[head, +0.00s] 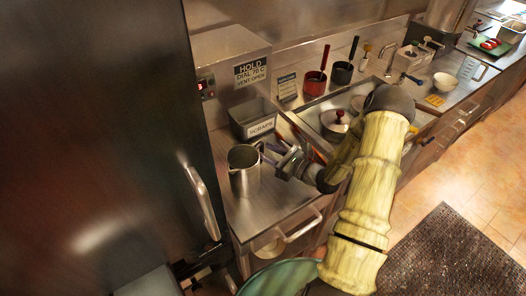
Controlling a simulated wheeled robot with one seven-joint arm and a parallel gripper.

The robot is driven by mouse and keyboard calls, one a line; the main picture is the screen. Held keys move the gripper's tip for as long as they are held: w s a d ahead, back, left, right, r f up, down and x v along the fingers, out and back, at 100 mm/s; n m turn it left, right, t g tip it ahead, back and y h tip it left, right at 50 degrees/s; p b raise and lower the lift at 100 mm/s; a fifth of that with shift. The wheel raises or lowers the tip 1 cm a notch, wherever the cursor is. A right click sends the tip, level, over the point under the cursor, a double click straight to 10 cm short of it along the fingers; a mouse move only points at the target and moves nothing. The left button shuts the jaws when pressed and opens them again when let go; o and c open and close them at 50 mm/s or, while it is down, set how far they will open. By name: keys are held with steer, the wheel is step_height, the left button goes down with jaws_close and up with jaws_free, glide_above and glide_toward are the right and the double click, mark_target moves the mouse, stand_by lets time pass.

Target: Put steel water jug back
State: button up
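The steel water jug (244,176) stands upright on the steel counter, left of the arm, with its open mouth facing up. Its handle side faces my gripper (274,160). My gripper is at the jug's right side, close to the handle. The fingertips overlap the handle in the picture, so I cannot tell whether they touch it or how far apart they are.
A grey tub labelled scraps (254,123) stands behind the jug. A sink with a lidded pot (335,121) lies to the right, partly behind my arm. A red pan (315,86) and a black pan (342,74) are behind it. A large dark door (100,130) fills the left.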

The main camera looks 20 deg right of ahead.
steer(key=b+v, duration=0.2)
steer(key=v, duration=0.7)
steer(key=shift+s+d, duration=0.1)
steer(key=s+a+r+n+g+h, duration=0.1)
steer(key=s+a+n+g+h, duration=0.1)
steer(key=s+a+n+g, duration=1.2)
steer(key=d+r+n+t+h, duration=0.2)
steer(key=d+r+n+h, duration=0.2)
steer(key=n+h, duration=0.5)
step_height(320, 180, up, 3)
steer(key=n, duration=0.5)
steer(key=shift+w+t+h, duration=0.3)
steer(key=shift+t, duration=0.1)
steer(key=shift+f, duration=0.15)
